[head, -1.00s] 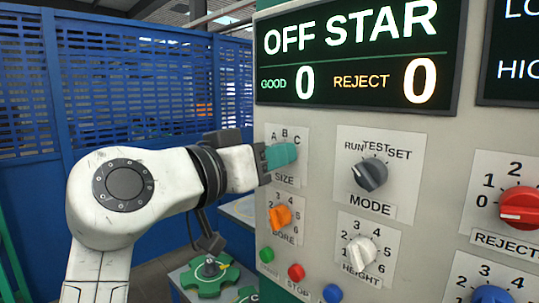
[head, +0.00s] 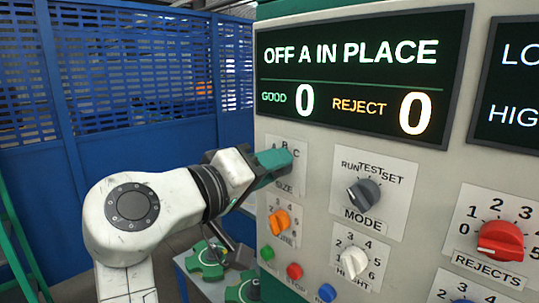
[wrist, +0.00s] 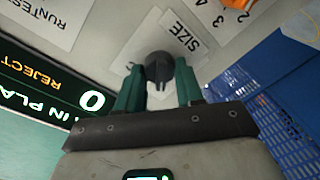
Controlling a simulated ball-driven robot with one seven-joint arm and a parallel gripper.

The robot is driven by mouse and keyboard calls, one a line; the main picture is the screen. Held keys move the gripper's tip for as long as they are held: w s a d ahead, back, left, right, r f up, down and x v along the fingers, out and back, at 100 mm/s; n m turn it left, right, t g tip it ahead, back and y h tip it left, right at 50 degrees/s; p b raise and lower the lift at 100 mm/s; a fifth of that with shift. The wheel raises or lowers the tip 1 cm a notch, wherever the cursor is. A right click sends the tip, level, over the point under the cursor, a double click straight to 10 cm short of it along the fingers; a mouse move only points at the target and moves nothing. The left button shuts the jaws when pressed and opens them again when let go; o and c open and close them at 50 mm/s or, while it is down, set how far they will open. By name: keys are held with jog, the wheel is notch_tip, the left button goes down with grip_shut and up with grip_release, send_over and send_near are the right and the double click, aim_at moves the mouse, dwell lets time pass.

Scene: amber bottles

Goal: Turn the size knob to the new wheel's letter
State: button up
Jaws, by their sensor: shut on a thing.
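The size knob (wrist: 158,68) is dark and round, on the panel's SIZE plate. In the wrist view it sits between my gripper's two teal fingers. My gripper (head: 274,165) is shut on it, and in the head view the fingers hide it. I cannot tell which letter the knob points to. The display (head: 350,75) reads OFF A IN PLACE, GOOD 0, REJECT 0. A green wheel (head: 207,262) lies below my arm; I cannot read a letter on it.
The grey mode knob (head: 364,194), orange knob (head: 279,221), white height knob (head: 353,262) and red rejects knob (head: 500,240) are close by. Green, red and blue buttons sit below. A blue mesh fence (head: 130,75) stands behind my arm.

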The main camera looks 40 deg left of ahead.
jog(key=shift+a+n+p, duration=0.1)
jog(key=shift+n+p, duration=0.25)
jog(key=shift+n, duration=0.15)
jog(key=shift+f, duration=0.1)
jog(key=o, duration=1)
jog(key=shift+o, duration=0.2)
jog(key=shift+s, duration=0.1)
jog(key=s+b, duration=0.3)
jog(key=s, duration=0.7)
jog(key=shift+s+a+r, duration=0.15)
jog(key=shift+s+r, duration=0.15)
jog(key=shift+s, duration=0.1)
